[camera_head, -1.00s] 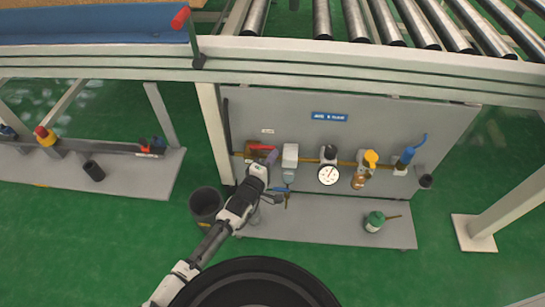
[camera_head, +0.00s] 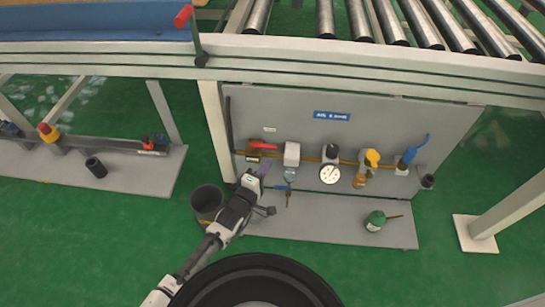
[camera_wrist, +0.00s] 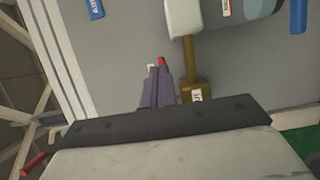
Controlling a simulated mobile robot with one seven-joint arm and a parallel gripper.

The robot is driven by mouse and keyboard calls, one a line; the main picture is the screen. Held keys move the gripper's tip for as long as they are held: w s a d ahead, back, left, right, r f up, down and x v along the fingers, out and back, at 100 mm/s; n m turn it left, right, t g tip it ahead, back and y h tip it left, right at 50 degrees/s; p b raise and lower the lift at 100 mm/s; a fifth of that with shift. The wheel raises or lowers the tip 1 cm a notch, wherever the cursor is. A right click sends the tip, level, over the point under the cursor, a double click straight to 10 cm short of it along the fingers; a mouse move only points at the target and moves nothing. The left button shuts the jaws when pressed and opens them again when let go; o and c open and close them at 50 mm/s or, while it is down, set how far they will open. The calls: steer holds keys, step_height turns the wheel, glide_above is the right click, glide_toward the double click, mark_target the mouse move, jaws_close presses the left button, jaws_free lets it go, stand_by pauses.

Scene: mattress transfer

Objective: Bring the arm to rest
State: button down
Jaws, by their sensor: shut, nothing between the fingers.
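My arm reaches up from the bottom of the head view. My gripper (camera_head: 264,168) is shut and empty, with its purple fingers in front of the lower left of the grey valve panel (camera_head: 400,118). The fingers also show in the wrist view (camera_wrist: 158,84), pressed together and pointing at the panel. A red-handled valve (camera_head: 262,146) is just above the fingertips in the head view. I cannot tell whether the fingers touch anything.
A dark bin (camera_head: 206,199) stands beside my arm. The panel carries a gauge (camera_head: 330,174), a yellow valve (camera_head: 372,158) and a blue-handled valve (camera_head: 412,153). A green canister (camera_head: 375,220) stands on the lower shelf (camera_head: 320,228). The roller conveyor (camera_head: 400,25) is above.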

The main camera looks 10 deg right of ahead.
steer(key=v, duration=0.8)
steer(key=shift+s, duration=0.35)
steer(key=shift+a, duration=0.1)
